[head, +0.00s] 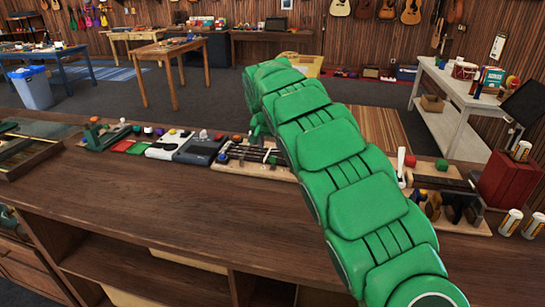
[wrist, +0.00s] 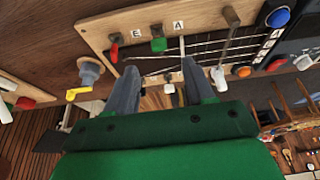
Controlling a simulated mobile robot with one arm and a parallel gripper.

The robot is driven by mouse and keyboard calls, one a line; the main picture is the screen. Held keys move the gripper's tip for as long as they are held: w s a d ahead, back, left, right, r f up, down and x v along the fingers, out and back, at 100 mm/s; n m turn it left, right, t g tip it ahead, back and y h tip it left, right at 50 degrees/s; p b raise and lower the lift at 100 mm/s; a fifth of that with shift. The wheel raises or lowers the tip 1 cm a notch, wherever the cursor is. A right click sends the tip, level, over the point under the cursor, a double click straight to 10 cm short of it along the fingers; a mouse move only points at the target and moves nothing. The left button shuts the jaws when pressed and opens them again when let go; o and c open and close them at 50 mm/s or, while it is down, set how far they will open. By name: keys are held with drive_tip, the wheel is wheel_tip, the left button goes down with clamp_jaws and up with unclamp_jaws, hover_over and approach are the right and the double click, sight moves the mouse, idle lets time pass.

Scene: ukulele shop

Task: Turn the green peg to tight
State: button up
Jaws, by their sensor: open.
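In the wrist view a light wooden board (wrist: 98,30) carries a dark strip with pale strings and several pegs, with letter labels E and A at its edge. The green peg (wrist: 158,45) stands near the middle, between a red peg (wrist: 114,51) and a bare pale rod. My gripper (wrist: 160,68) is open and empty. Its two grey fingers are spread wide, and the green peg shows beyond and between their tips, apart from them. In the head view the board (head: 225,166) lies on the counter, and my green arm covers part of it and most of my gripper.
A white peg (wrist: 219,79) and an orange knob (wrist: 244,72) are right of the fingers. The counter (head: 170,205) is clear in front. A dark device (head: 200,149) sits left of the board, and a red box (head: 507,180) stands far right.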

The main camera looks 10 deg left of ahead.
sight(273, 157)
drive_tip(key=shift+x, duration=3.9)
clamp_jaws()
